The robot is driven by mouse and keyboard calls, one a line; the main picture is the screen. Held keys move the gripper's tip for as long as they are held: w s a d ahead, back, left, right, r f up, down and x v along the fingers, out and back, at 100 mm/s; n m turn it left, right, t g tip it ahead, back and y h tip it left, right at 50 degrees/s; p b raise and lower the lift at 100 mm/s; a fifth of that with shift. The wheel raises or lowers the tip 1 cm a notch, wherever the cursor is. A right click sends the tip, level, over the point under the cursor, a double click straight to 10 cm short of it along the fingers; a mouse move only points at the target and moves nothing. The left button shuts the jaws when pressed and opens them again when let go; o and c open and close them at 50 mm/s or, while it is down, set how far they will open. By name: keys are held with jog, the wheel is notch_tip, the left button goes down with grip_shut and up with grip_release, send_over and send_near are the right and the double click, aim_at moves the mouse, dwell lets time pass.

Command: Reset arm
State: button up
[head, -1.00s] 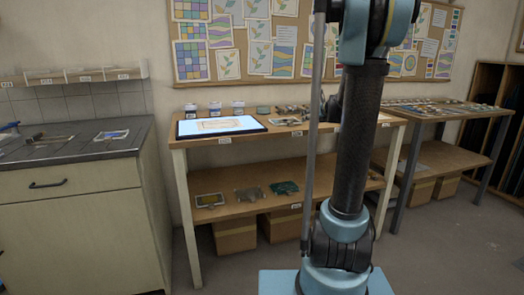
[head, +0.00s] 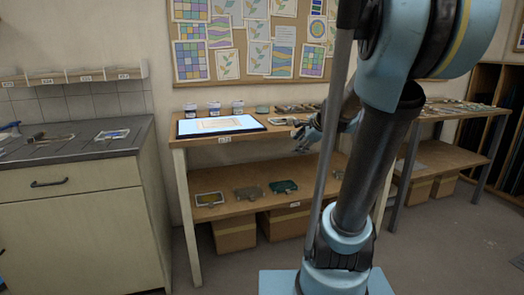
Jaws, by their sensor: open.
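My arm rises in front of the wooden workbench (head: 184,141) in the head view, with its upper links bent to the right. My gripper (head: 304,143) shows small beside the dark arm column, in front of the bench's right part. Its fingers are open and nothing shows between them. My arm hides part of the gripper's wrist and the bench's right end.
A lit panel (head: 219,125) and several small jars (head: 214,107) stand on the bench. The lower shelf (head: 233,207) holds several flat items, with boxes (head: 234,233) below. A counter (head: 74,150) stands left, another table (head: 459,113) right. Floor between counter and bench is clear.

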jog(key=s+d+f+n+g+h, duration=0.1)
jog(key=s+f+n+g, duration=0.1)
jog(key=s+f+n, duration=0.3)
jog(key=s+d+f+n+g+h, duration=0.1)
jog(key=s+f+n, duration=0.4)
jog(key=s, duration=0.8)
jog(key=s+d+f+n+g+h, duration=0.1)
jog(key=s+f+n+g+h, duration=0.1)
jog(key=s+n, duration=0.6)
notch_tip(320, 180, down, 3)
jog(key=shift+s+d+r+n+g, duration=0.1)
jog(key=shift+s+d+n+g, duration=0.3)
jog(key=shift+s, duration=0.55)
jog(key=shift+a, duration=0.1)
jog(key=shift+w+f, duration=0.2)
jog(key=shift+w, duration=0.25)
